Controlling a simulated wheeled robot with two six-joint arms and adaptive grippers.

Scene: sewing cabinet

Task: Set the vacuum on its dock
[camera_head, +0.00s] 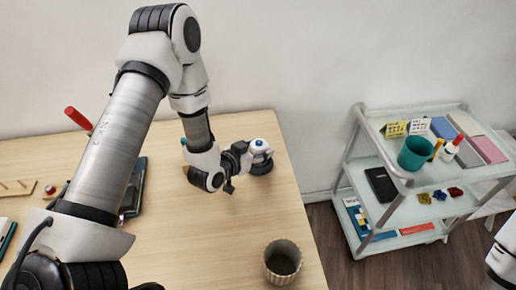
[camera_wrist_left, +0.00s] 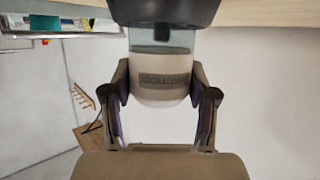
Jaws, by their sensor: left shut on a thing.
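The vacuum (camera_head: 260,147) is a small white body with a blue spot on top, at the far right of the wooden table. My left gripper (camera_head: 246,157) is shut on it from the left. In the left wrist view, the pale vacuum body (camera_wrist_left: 163,92) with a dark label sits between the two fingers. A wide dark round piece (camera_head: 263,167) lies beneath the body in the head view; it also shows at the top of the left wrist view (camera_wrist_left: 165,11). I cannot tell whether this is the dock or the vacuum's own base. My right gripper is out of view.
A red-handled item (camera_head: 78,118) and a dark case (camera_head: 136,190) are at the left, partly behind my left arm. A shelf cart (camera_head: 352,172) with a teal cup (camera_head: 415,153) stands right, beyond a floor gap.

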